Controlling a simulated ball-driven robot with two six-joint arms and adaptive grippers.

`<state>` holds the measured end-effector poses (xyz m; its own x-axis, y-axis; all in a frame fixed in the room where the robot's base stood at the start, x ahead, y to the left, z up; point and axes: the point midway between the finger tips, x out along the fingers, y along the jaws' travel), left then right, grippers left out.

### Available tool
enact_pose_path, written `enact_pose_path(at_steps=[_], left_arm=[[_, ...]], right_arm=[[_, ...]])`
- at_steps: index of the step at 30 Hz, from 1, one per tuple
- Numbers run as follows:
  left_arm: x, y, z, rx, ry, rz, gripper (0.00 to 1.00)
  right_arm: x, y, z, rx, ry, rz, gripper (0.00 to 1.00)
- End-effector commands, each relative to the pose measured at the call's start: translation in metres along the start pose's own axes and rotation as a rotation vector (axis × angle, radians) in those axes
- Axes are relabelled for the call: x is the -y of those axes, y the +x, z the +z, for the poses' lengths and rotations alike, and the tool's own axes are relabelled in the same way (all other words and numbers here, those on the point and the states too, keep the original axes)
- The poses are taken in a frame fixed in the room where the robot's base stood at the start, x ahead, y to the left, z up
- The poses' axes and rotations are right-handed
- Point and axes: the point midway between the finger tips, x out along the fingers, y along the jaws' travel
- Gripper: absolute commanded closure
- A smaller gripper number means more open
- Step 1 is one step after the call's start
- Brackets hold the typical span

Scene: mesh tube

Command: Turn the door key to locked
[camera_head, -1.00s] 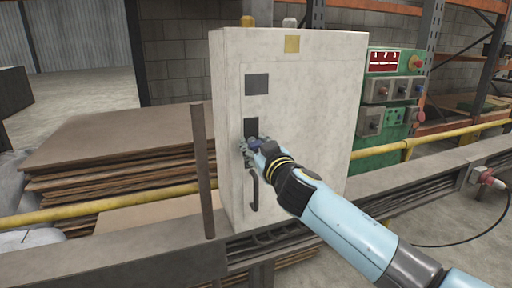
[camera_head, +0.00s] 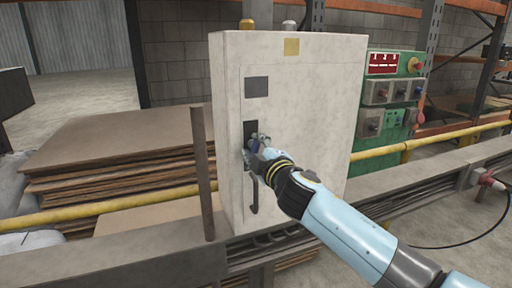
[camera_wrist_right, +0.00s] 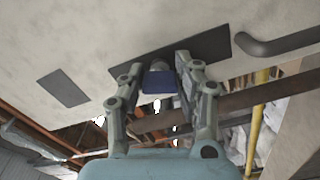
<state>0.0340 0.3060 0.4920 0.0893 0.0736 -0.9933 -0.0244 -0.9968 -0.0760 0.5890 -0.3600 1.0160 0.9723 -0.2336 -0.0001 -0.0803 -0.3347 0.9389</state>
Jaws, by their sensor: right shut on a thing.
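The door key has a blue head (camera_wrist_right: 158,82) and sits in a dark plate (camera_head: 250,129) on the door of a pale cabinet (camera_head: 305,120). My right gripper (camera_head: 256,150) is at the lower part of that plate, shut on the key. In the right wrist view its two fingers (camera_wrist_right: 155,85) stand on either side of the blue head. The plate also shows behind them (camera_wrist_right: 213,48). The fingers partly hide the key in the head view. My left gripper is not in view.
A dark door handle (camera_head: 254,194) is just below my right gripper. A brown post (camera_head: 202,172) stands left of the cabinet, before stacked boards (camera_head: 120,140). A green control panel (camera_head: 392,95) is to the right. A yellow rail (camera_head: 100,206) runs across.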

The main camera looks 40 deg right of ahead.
Motion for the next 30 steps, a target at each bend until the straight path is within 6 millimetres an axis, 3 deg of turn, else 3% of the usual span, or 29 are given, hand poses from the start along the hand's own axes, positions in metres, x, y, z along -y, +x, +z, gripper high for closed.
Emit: enact_pose_path(at_steps=[12,30], left_arm=[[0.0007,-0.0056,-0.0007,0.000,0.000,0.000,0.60],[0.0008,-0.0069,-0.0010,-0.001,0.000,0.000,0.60]], right_arm=[[0.0000,-0.0002,-0.0004,0.000,-0.280,0.000,1.00],[0.0008,-0.0002,-0.0001,-0.001,-0.368,-0.001,1.00]])
